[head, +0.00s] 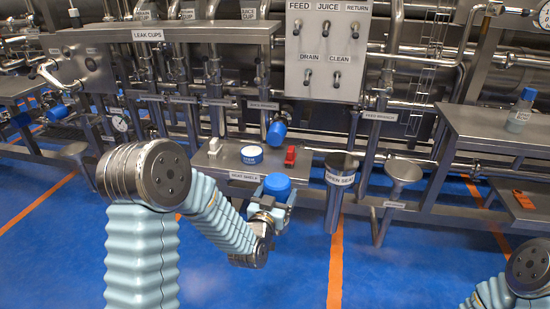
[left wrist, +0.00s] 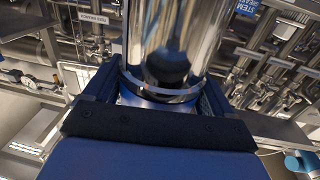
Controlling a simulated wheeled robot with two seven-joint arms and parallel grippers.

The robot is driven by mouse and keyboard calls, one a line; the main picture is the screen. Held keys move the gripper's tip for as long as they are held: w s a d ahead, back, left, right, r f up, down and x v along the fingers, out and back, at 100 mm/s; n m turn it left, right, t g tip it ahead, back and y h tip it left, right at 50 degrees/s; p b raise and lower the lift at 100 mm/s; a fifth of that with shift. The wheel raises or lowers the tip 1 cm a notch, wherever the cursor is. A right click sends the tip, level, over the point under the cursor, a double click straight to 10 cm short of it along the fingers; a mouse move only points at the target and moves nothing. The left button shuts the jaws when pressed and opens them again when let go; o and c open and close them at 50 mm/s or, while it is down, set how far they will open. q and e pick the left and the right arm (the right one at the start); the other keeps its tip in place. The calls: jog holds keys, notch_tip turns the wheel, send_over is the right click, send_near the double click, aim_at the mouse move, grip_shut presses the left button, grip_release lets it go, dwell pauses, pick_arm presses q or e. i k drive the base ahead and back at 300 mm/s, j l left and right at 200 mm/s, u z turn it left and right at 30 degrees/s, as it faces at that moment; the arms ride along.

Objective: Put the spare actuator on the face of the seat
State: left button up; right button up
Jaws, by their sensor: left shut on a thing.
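The spare actuator shows as a blue cap (head: 277,184) in the head view, held upright in my left gripper (head: 272,203). In the left wrist view the shiny steel body (left wrist: 165,45) of the actuator stands between the two fingers (left wrist: 155,98). The open seat (head: 335,200) is a steel upright pipe labelled OPEN SEAT, to the right of the gripper. Its dark top face (head: 342,160) shows nothing resting on it. The held actuator is apart from it, to its left and nearer me. My right gripper is out of view; only part of that arm shows at lower right.
A steel shelf (head: 225,172) behind the gripper bears a blue-and-white tub (head: 251,155), a red part (head: 290,155) and a pale part (head: 214,147). A funnel (head: 404,172) stands right of the seat. The blue floor in front is clear.

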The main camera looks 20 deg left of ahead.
aim_at(342, 160)
jog(key=i+l+u, duration=0.2)
jog(key=l+u, duration=0.25)
jog(key=i+l+u, duration=0.1)
jog(key=l+u, duration=0.85)
jog(key=l, duration=0.1)
